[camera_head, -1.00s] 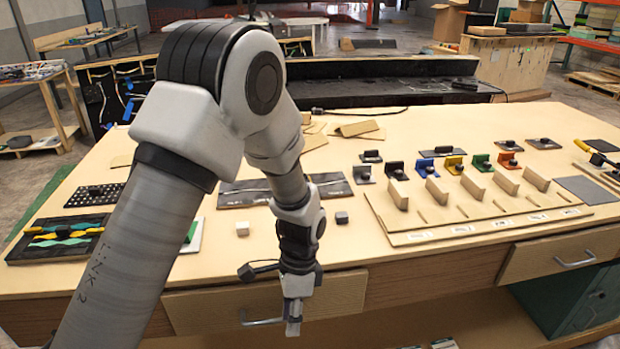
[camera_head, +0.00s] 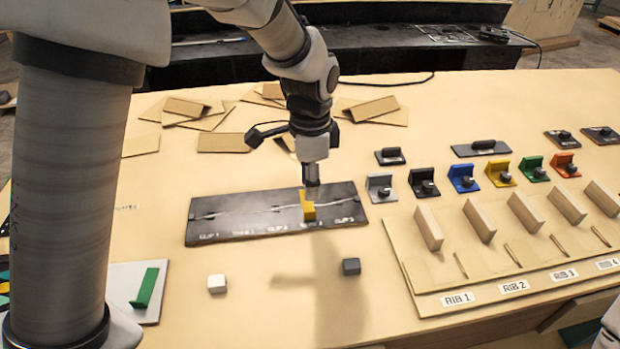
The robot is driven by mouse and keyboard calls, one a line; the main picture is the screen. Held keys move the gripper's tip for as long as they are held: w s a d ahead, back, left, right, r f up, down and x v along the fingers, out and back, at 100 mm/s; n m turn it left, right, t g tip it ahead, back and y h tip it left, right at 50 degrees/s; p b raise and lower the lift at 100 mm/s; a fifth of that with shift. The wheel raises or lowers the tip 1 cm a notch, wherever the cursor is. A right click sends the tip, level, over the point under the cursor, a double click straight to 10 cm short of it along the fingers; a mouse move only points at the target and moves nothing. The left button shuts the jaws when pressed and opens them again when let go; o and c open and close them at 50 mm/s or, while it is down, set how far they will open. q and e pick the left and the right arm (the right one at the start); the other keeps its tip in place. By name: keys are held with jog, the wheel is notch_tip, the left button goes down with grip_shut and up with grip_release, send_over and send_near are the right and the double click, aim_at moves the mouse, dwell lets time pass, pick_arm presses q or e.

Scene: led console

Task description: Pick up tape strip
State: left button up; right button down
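A small yellow piece (camera_head: 308,208) stands on the black board (camera_head: 225,226), over the pale wavy line that runs along it. I cannot tell if it is a tape strip. My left gripper (camera_head: 311,192) points down directly above the yellow piece, with its fingertips at or just behind its top. Whether the fingers grip it is not clear. A green strip-like piece (camera_head: 146,288) stands tilted on a white plate (camera_head: 122,276) at the lower left, partly near my arm. My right gripper is not in view.
A white cube (camera_head: 217,284) and a dark cube (camera_head: 351,266) sit in front of the board. A wooden rib panel (camera_head: 430,285) and a row of coloured blocks (camera_head: 462,178) stand to the right. Cardboard pieces (camera_head: 224,142) lie behind the board.

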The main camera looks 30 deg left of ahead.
aim_at(310, 211)
pick_arm(q)
jog(key=shift+w+a+f, duration=0.15)
jog(key=shift+w+f, duration=0.15)
jog(key=shift+f, duration=0.25)
jog(key=shift+s+d+f+p, duration=0.25)
jog(key=shift+s+f, duration=0.2)
jog(key=shift+f, duration=0.1)
jog(key=shift+s+d+f+p, duration=0.2)
jog(key=shift+s+f, duration=0.25)
jog(key=shift+f, duration=0.1)
jog(key=f, duration=0.2)
jog(key=w+f, duration=0.1)
jog(key=f, duration=0.1)
jog(key=shift+w+a+f, duration=0.1)
jog(key=shift+a, duration=0.25)
jog(key=shift+d, duration=0.1)
jog(key=shift+c, duration=0.3)
jog(key=shift+s+d+r, duration=0.1)
jog(key=shift+s+r, duration=0.15)
jog(key=shift+s, duration=0.05)
jog(key=c, duration=0.5)
jog(key=shift+w+f, duration=0.1)
grip_shut()
